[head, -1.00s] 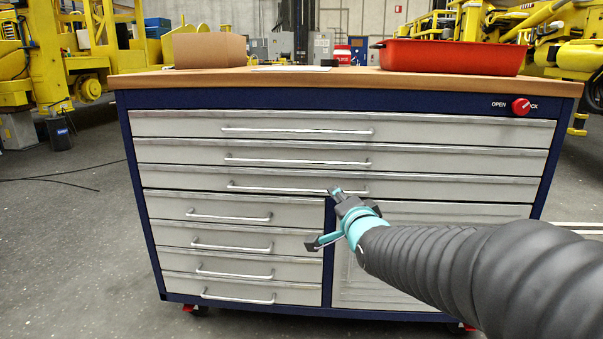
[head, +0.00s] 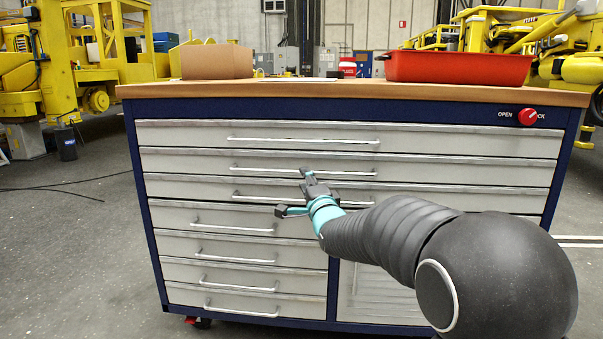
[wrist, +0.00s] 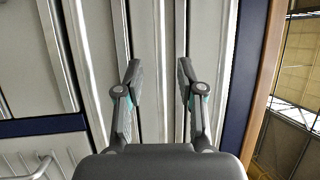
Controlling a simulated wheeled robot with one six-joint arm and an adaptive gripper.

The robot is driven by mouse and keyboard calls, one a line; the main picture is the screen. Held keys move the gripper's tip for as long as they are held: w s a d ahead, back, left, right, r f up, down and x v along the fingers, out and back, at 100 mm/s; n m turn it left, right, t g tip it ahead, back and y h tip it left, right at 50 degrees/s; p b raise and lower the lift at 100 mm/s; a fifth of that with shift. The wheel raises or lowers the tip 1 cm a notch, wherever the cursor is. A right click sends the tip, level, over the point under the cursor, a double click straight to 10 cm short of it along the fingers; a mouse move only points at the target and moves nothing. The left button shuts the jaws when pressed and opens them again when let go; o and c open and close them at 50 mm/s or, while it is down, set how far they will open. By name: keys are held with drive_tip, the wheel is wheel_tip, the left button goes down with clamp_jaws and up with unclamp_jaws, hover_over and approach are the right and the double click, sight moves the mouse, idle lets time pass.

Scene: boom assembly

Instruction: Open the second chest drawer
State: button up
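The chest (head: 342,256) has a blue frame and pale grey drawers, all of them shut. The second drawer (head: 440,168) from the top is wide, with a long bar handle (head: 350,172). My gripper (head: 306,173) is in front of the chest, overlapping the middle of that handle in the head view. In the wrist view my gripper (wrist: 158,75) is open, with two fingers apart and nothing held. A metal strip (wrist: 161,60) runs between the fingers; I cannot tell whether it is a handle or drawer edge, or whether anything touches.
A red lock knob (head: 528,117) is at the chest's upper right. A red tray (head: 460,69) and a cardboard box (head: 217,62) stand on the wooden top (head: 330,91).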

drive_tip(key=shift+x, duration=2.3)
clamp_jaws()
